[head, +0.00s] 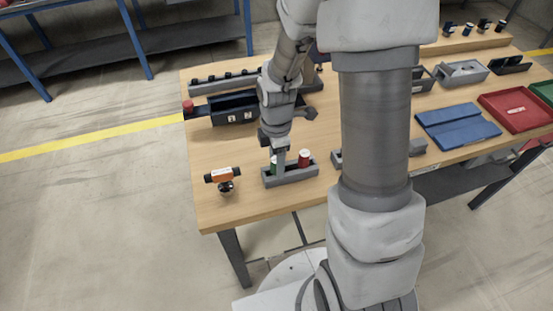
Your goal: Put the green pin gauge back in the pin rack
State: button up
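The pin rack (291,177) is a grey block near the front left of the wooden table. The green pin gauge (273,167) is at the rack's left end, partly hidden by my gripper. It looks upright, but I cannot tell whether it is seated in the rack. My gripper (278,163) points down right at the green pin, over the left half of the rack. Its fingers are small and partly overlap the pin, so I cannot tell whether they are closed on it. A red pin gauge (304,158) stands upright in the rack's right part.
An orange and black gauge on a stand (223,177) is left of the rack. Behind are a dark tray (238,106) and a long grey rail (222,82). A blue mat (458,126) and red tray (517,110) lie right. My arm hides the middle.

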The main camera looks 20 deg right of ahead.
jog(key=shift+r+p, duration=0.4)
jog(key=shift+r, duration=0.1)
notch_tip(320, 180, up, 12)
jog(key=p, duration=0.1)
jog(key=s+r+m+t, duration=0.5)
jog(key=s+r+m, duration=0.8)
jog(key=m, duration=0.5)
jog(key=shift+s+r+t, duration=0.3)
jog(key=shift+s+r, duration=0.1)
jog(key=shift+r, duration=0.2)
